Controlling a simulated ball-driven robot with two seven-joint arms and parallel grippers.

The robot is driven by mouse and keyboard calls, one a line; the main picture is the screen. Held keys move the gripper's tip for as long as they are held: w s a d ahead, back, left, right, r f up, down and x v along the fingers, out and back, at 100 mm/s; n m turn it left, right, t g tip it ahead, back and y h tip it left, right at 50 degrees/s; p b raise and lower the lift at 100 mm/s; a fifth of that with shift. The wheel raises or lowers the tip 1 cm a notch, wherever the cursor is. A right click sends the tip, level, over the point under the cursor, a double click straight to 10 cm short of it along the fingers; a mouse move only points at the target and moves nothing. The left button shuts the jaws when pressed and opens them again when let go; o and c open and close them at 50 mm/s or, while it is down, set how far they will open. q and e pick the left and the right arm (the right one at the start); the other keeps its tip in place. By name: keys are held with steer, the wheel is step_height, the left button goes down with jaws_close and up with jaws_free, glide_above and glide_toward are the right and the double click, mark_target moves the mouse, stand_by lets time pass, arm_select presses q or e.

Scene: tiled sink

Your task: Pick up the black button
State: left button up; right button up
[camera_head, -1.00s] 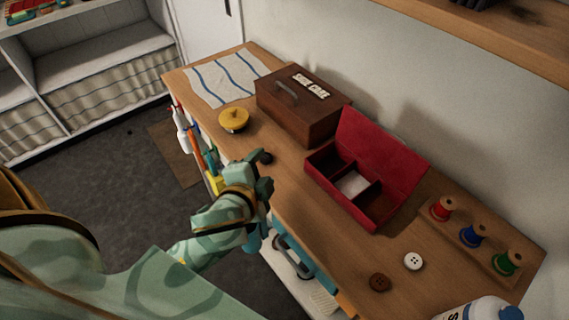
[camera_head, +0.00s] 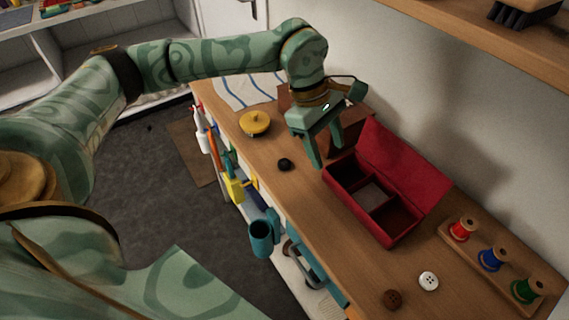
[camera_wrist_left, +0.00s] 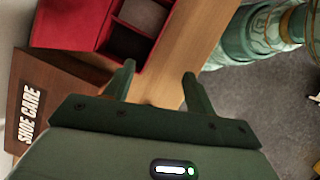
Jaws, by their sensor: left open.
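The black button (camera_head: 285,164) lies on the wooden counter, in front of the brown box and left of the red box. I cannot make it out in the left wrist view. My left gripper (camera_head: 326,157) is open and empty, pointing down over the counter, to the right of the button in the head view. In the left wrist view its two fingers (camera_wrist_left: 158,75) are apart with bare counter between them. My right gripper is not in view.
The open red box (camera_head: 386,211) stands right of the gripper, the brown box (camera_head: 350,128) behind it, partly hidden. A yellow lidded pot (camera_head: 255,123) is left of the button. A brown button (camera_head: 393,299), white button (camera_head: 428,281) and thread spools (camera_head: 492,259) are at the right.

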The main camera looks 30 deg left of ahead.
arm_select(q)
steer(key=w+a+r+n+y, duration=0.1)
steer(key=a+r+n+y, duration=0.2)
steer(key=a, duration=0.9)
steer(key=m+y+b, duration=0.1)
steer(key=b, duration=0.2)
glide_above(283, 162)
steer(key=f, duration=0.9)
steer(key=shift+a+f, duration=0.3)
steer(key=f, duration=0.2)
steer(key=f+b, duration=0.1)
steer(key=f, duration=0.1)
steer(key=f+b, duration=0.1)
steer(key=f, duration=0.1)
steer(key=shift+d+f, duration=0.1)
steer(key=shift+d, duration=0.15)
steer(key=c, duration=1.1)
